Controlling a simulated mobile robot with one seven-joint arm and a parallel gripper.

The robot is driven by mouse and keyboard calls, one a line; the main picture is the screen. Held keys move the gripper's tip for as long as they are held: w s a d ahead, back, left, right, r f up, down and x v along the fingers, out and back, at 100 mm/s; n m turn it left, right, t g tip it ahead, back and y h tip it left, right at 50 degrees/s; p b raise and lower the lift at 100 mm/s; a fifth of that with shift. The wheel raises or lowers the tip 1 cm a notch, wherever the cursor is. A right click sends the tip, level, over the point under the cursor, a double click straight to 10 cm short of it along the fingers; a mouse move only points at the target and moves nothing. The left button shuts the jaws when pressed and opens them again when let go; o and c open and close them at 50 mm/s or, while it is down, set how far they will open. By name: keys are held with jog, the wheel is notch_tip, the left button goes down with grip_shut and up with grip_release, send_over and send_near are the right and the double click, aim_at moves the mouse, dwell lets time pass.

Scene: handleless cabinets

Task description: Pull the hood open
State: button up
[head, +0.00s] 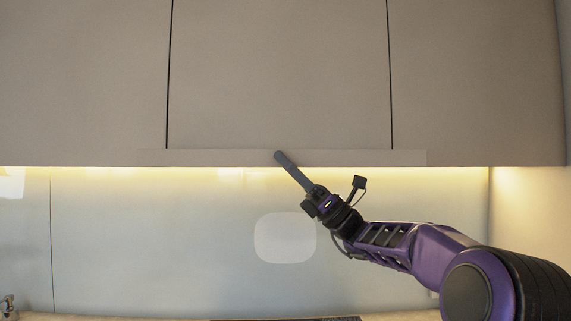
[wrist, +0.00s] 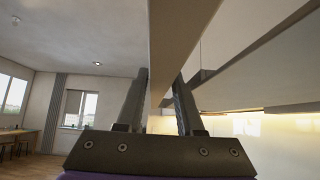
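The hood's long, thin front panel (head: 353,157) runs along the underside of the middle cabinet in the head view. It looks wider than the cabinet door above it and stands forward of the cabinet fronts. In the wrist view the panel (wrist: 178,35) passes between the two fingers, with a gap between it and the cabinets at right. My gripper (head: 281,158) reaches up from the lower right to the panel, left of its middle. In the wrist view my gripper (wrist: 161,85) has one finger on each side of the panel, seemingly against it. The exact contact at the fingertips is hard to see.
Flat handleless cabinet doors (head: 279,75) fill the upper part of the head view. A lit backsplash (head: 180,235) lies below, with a counter edge at the bottom. A side wall (head: 530,220) stands at right. The wrist view shows open room and windows (wrist: 80,108) at left.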

jog(key=v, duration=1.7)
jog(key=shift+b, duration=0.4)
jog(key=shift+d+f, duration=0.15)
